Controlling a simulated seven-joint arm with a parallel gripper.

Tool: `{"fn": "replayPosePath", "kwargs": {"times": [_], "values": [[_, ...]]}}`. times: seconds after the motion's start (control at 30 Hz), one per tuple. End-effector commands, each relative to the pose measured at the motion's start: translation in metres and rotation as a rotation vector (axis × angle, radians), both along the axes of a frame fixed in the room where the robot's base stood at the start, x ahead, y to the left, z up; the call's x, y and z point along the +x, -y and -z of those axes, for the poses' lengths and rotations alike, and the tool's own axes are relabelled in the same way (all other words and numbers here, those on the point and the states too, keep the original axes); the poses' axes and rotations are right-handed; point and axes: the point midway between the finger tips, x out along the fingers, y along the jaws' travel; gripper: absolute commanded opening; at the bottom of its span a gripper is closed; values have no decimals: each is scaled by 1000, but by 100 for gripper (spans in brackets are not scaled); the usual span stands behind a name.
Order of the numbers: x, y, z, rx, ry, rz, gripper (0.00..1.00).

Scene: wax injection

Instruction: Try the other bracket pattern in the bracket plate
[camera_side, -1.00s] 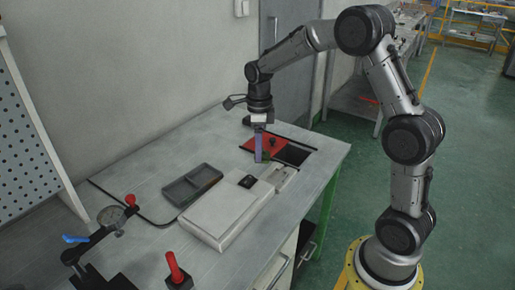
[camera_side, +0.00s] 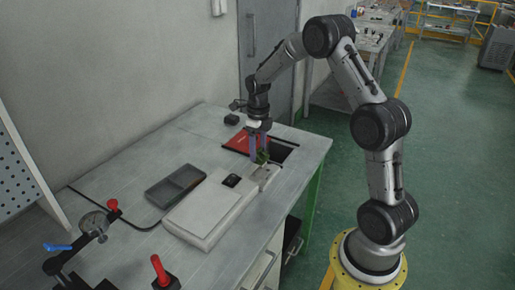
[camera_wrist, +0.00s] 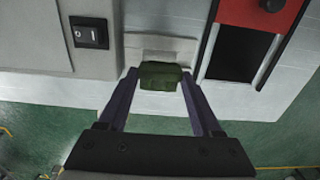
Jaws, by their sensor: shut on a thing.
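My gripper (camera_wrist: 160,80) is shut on a dark green block-shaped piece, the bracket pattern (camera_wrist: 160,75), held between the fingertips. In the side view my gripper (camera_side: 259,157) points down, with the green pattern (camera_side: 262,157) partly hidden by the fingers. The pale bracket plate (camera_side: 269,174) sits at the end of the white machine, just below and to the right of the fingertips. In the wrist view the plate (camera_wrist: 157,43) shows beyond the pattern. I cannot tell whether the pattern touches the plate.
A white machine with a black rocker switch (camera_wrist: 90,32) stands beside the plate. A red cover with a black knob (camera_wrist: 262,12) lies by a dark opening (camera_wrist: 238,53). Clamps with red handles (camera_side: 160,270) stand in front.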

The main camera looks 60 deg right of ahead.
Motion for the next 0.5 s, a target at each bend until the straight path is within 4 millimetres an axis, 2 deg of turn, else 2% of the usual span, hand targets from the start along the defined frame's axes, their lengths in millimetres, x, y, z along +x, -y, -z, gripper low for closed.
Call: {"fn": "replayPosePath", "kwargs": {"times": [0.5], "values": [[0, 0, 40, 1, -2, -1, 13]]}}
